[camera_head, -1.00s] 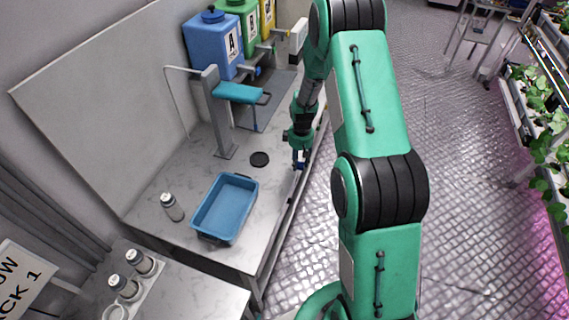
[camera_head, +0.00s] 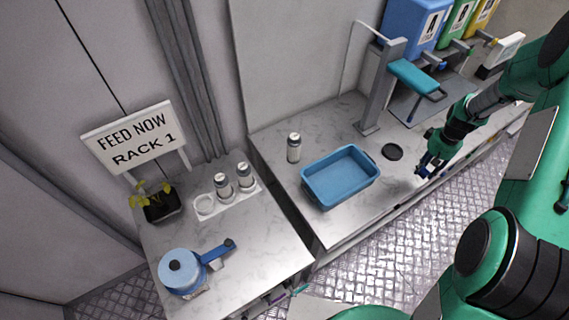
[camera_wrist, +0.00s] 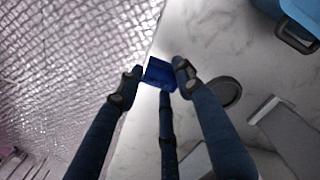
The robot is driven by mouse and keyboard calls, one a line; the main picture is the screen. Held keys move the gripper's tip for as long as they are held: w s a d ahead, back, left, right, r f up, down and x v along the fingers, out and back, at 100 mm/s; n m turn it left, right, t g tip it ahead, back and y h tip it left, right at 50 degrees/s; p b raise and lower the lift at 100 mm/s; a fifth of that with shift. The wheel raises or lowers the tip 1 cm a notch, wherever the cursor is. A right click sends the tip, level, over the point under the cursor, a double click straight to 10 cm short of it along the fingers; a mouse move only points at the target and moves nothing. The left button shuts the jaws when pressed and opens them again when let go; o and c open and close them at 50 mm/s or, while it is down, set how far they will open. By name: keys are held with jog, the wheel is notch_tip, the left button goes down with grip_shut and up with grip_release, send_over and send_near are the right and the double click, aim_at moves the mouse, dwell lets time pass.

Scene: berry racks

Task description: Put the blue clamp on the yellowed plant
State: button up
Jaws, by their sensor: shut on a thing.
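My gripper (camera_head: 425,171) is shut on a small blue clamp (camera_wrist: 159,73), held between the fingertips in the wrist view. In the wrist view the clamp is over the front edge of the marble counter. In the head view my gripper is at the right, beyond the blue tray, and the clamp is hard to make out there. The yellowed plant (camera_head: 154,192), with a few yellow-green leaves in a dark square pot (camera_head: 162,207), stands at the back left of the nearer table. It is far to the left of my gripper.
The nearer table (camera_head: 240,280) also bears a blue jug (camera_head: 180,271), a white bottle holder (camera_head: 205,206) with bottles and a "FEED NOW RACK 1" sign (camera_head: 137,140). The counter holds a blue tray (camera_head: 340,196), a bottle (camera_head: 294,147), a black disc (camera_head: 392,151) and a tap stand (camera_head: 380,90).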

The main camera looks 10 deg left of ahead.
jog(key=s+a+n, duration=0.1)
jog(key=s+a, duration=0.2)
jog(key=a, duration=1.9)
jog(key=s+a+n, duration=0.1)
jog(key=s+a, duration=0.2)
jog(key=a, duration=2)
jog(key=s+a+n+p, duration=0.3)
jog(key=s+a+n, duration=0.5)
jog(key=s+a, duration=0.8)
jog(key=s+a+f+n+p, duration=0.1)
jog(key=s+a+n+p, duration=0.2)
jog(key=s+a+n, duration=0.5)
jog(key=s+a, duration=0.9)
jog(key=a, duration=0.5)
jog(key=shift+a+f, duration=0.2)
jog(key=shift+a, duration=0.15)
jog(key=shift+a, duration=0.1)
jog(key=p, duration=0.2)
send_over(158, 200)
jog(key=shift+f, duration=0.75)
